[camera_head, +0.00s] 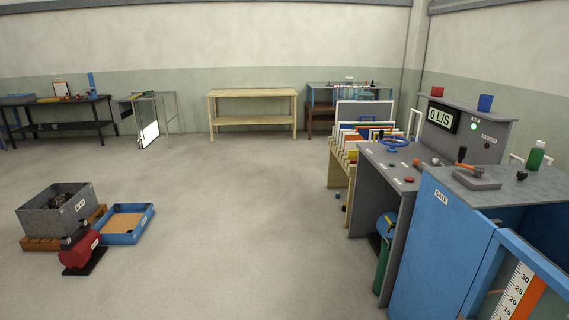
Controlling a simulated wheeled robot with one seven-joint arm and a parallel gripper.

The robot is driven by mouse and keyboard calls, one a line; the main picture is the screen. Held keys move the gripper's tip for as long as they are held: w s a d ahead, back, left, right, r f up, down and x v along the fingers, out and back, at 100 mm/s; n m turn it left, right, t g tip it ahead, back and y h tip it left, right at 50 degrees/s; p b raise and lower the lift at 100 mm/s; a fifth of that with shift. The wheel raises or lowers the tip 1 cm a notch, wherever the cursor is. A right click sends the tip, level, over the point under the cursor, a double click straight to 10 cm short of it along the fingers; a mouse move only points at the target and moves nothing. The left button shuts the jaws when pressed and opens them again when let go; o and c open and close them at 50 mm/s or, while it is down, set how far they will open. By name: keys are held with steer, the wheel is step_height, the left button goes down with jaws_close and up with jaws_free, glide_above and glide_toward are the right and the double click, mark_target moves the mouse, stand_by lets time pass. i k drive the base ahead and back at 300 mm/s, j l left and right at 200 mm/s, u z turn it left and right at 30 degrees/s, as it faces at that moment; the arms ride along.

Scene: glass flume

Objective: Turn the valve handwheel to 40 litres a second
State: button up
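The valve handwheel (393,143) is a small blue wheel on the grey console (366,190) at the right. It lies roughly flat near the console's far left corner. A display (441,116) on the upright panel behind it reads 0 L/S. My gripper is not in view, and nothing is seen touching the handwheel. How far the wheel is turned cannot be told.
A blue cabinet (430,235) labelled GATE stands in front of the console, with a scale (517,290) beside it. A grey bin (62,207), a blue tray (125,224) and a red machine (80,252) stand at left. The middle floor is clear.

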mark_target(393, 141)
steer(key=i+z, duration=0.1)
steer(key=i, duration=1.3)
steer(key=i+j, duration=0.2)
steer(key=i, duration=1.25)
steer(key=i+l+z, duration=0.1)
steer(key=i+z, duration=0.15)
steer(key=i, duration=0.75)
steer(key=i+j+z, duration=0.1)
steer(key=i+z, duration=0.15)
steer(key=i, duration=0.75)
steer(key=i+l+z, duration=0.1)
steer(key=i+l, duration=0.15)
steer(key=i+l+z, duration=0.1)
steer(key=i, duration=0.35)
steer(key=l, duration=0.1)
